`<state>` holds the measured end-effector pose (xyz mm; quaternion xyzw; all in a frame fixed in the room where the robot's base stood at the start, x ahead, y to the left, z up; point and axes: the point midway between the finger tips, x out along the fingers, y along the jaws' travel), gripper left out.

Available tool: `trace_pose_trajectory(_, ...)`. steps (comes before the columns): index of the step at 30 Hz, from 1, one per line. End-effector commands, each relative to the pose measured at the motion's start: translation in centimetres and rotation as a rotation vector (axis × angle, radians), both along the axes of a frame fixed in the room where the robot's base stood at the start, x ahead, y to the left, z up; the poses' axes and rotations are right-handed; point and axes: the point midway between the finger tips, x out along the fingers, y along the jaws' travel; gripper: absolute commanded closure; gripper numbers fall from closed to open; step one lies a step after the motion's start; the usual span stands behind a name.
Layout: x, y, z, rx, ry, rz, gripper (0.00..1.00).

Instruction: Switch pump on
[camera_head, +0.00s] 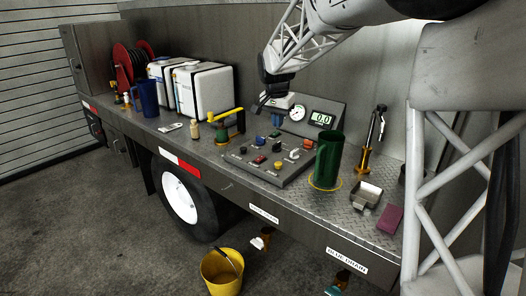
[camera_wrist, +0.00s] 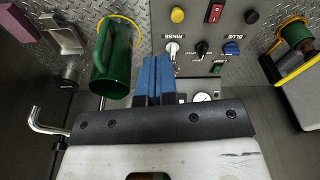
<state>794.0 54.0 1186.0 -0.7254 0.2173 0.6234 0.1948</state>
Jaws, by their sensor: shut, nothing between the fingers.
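In the wrist view a red rocker switch (camera_wrist: 215,13) is at the panel's far side, between a yellow button (camera_wrist: 177,15) and a black knob (camera_wrist: 251,17). A white lever (camera_wrist: 172,48) by the "RINSE" label, a black knob (camera_wrist: 202,48) and a blue knob (camera_wrist: 231,48) form a row. I cannot read a pump label. My gripper (camera_head: 262,106) is shut and empty above the panel's back; its blue fingers (camera_wrist: 152,60) appear left of the white lever.
A green jug (camera_head: 327,158) stands close right of the panel, within a yellow ring. A yellow-handled valve (camera_head: 224,116) stands left of it. White tanks (camera_head: 208,92) and a blue jug (camera_head: 148,98) are further left. A gauge (camera_head: 297,114) rises behind the panel.

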Motion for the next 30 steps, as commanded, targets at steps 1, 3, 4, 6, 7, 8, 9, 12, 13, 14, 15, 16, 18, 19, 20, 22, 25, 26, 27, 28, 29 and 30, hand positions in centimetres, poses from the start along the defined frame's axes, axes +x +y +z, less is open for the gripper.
trace_pose_trajectory(1,1.1,0.3,-0.5,0.0,0.003,-0.01,1.0)
trace_pose_trajectory(3,2.5,0.6,-0.9,0.0,0.004,-0.027,1.0)
trace_pose_trajectory(4,3.0,0.7,-1.2,0.0,0.004,-0.034,1.0)
trace_pose_trajectory(6,4.4,1.0,-1.7,0.0,0.005,-0.05,1.0)
trace_pose_trajectory(7,4.9,1.2,-1.9,0.0,0.007,-0.057,1.0)
trace_pose_trajectory(8,5.5,1.3,-2.1,0.0,0.007,-0.064,1.0)
trace_pose_trajectory(9,6.3,1.5,-2.5,0.0,0.007,-0.073,1.0)
trace_pose_trajectory(12,8.1,2.0,-3.3,-0.001,0.009,-0.097,1.0)
trace_pose_trajectory(13,8.6,2.1,-3.6,-0.001,0.01,-0.105,1.0)
trace_pose_trajectory(14,9.2,2.3,-3.9,-0.002,0.01,-0.111,1.0)
trace_pose_trajectory(15,9.9,2.5,-4.2,-0.002,0.01,-0.12,1.0)
trace_pose_trajectory(16,10.4,2.6,-4.5,-0.002,0.012,-0.128,1.0)
trace_pose_trajectory(18,11.6,2.9,-5.1,-0.003,0.012,-0.142,1.0)
trace_pose_trajectory(19,12.0,3.0,-5.4,-0.003,0.012,-0.149,1.0)
trace_pose_trajectory(20,12.4,3.1,-5.6,-0.004,0.013,-0.155,1.0)
trace_pose_trajectory(22,13.3,3.4,-6.0,-0.004,0.013,-0.166,1.0)
trace_pose_trajectory(25,14.2,3.6,-6.6,-0.004,0.013,-0.18,1.0)
trace_pose_trajectory(26,14.4,3.7,-6.7,-0.004,0.014,-0.183,1.0)
trace_pose_trajectory(27,14.6,3.8,-6.8,-0.004,0.013,-0.187,1.0)
trace_pose_trajectory(28,14.8,3.8,-6.9,-0.004,0.013,-0.188,1.0)
trace_pose_trajectory(29,14.9,3.8,-7.0,-0.005,0.013,-0.19,1.0)
trace_pose_trajectory(30,15.0,3.9,-7.1,-0.005,0.013,-0.191,1.0)
